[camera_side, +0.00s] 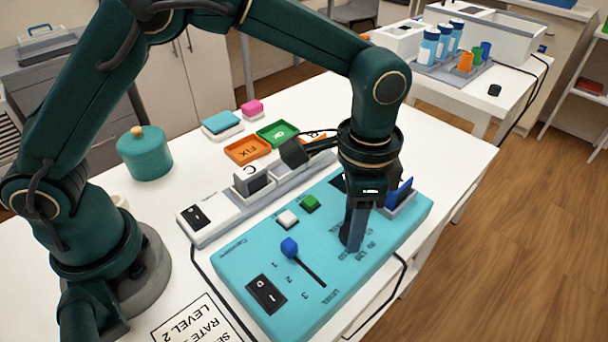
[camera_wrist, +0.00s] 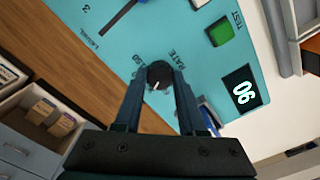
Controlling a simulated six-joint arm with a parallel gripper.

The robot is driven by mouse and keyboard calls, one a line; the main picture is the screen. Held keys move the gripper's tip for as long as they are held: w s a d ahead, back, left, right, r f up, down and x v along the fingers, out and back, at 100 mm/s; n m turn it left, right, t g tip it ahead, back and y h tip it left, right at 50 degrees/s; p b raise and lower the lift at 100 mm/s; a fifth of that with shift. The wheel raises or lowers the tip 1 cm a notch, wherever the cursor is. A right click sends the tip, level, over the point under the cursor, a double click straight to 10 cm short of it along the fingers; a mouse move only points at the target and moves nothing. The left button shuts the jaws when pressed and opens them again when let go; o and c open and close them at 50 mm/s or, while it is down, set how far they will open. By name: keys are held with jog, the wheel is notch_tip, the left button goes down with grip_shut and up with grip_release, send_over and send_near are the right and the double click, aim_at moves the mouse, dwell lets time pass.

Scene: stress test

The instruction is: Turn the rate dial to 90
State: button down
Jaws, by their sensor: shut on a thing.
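The rate dial (camera_wrist: 160,74) is a small dark round knob with a white pointer mark, on the teal panel (camera_side: 240,265). In the wrist view my gripper (camera_wrist: 158,82) has a finger on each side of the dial and is shut on it. In the side view my gripper (camera_side: 351,243) points down at the panel's right half and hides the dial. The dark display (camera_wrist: 242,92) shows white digits that appear to read 90, seen rotated. The word RATE is printed beside the dial.
The panel also carries a blue-handled slider (camera_side: 289,247), a green button (camera_side: 309,202), a white button (camera_side: 287,219) and a black switch (camera_side: 266,293). A blue part (camera_side: 400,192) stands close to my gripper. A printed card (camera_side: 197,322) lies in front.

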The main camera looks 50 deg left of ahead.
jog(key=shift+r, duration=0.1)
dwell(0.3)
jog(key=shift+c, duration=2.4)
grip_release()
jog(key=shift+r, duration=2.55)
